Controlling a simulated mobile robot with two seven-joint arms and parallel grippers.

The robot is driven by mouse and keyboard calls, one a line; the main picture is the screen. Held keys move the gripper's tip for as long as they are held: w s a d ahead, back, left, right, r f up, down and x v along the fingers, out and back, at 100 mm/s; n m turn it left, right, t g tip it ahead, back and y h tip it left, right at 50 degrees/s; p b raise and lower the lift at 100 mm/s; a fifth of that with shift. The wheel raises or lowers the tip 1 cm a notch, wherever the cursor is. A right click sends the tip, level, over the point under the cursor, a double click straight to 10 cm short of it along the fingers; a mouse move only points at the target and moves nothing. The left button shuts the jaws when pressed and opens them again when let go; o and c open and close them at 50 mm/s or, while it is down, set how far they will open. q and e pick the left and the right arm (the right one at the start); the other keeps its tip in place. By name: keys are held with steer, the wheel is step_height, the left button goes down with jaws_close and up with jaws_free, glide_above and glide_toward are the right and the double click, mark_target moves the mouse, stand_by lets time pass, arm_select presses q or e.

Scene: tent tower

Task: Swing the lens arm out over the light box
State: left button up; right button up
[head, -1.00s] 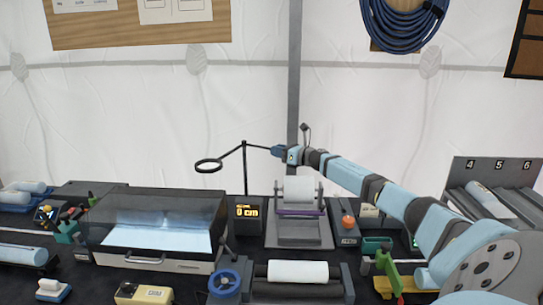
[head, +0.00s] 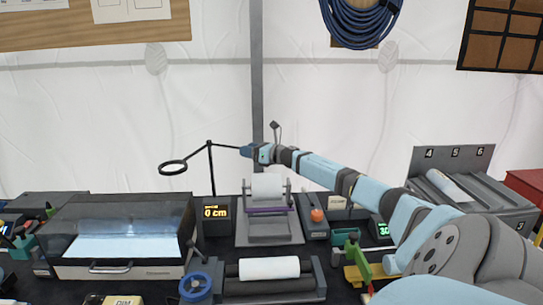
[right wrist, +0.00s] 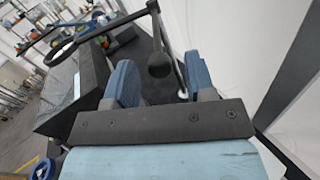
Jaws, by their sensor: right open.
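The lens arm (head: 224,146) is a thin black bar on a black post, with a ring lens (head: 173,168) at its left end. The lens hangs above and to the right of the middle of the light box (head: 158,272), a grey case with a clear cover and lit panel. My right gripper (head: 245,151) is at the bar's right end. In the right wrist view its blue fingers (right wrist: 160,82) are open, on either side of a round black knob (right wrist: 160,65); contact is unclear. The lens shows at upper left there. My left gripper is not in view.
A numbered rack (head: 450,185) is at far right. The air above the light box is clear.

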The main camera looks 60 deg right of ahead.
steer(key=s+d+b, duration=0.1)
steer(key=s+d, duration=0.1)
steer(key=s, duration=0.9)
steer(key=shift+s, duration=0.25)
steer(key=shift+d+r, duration=0.1)
stand_by(0.4)
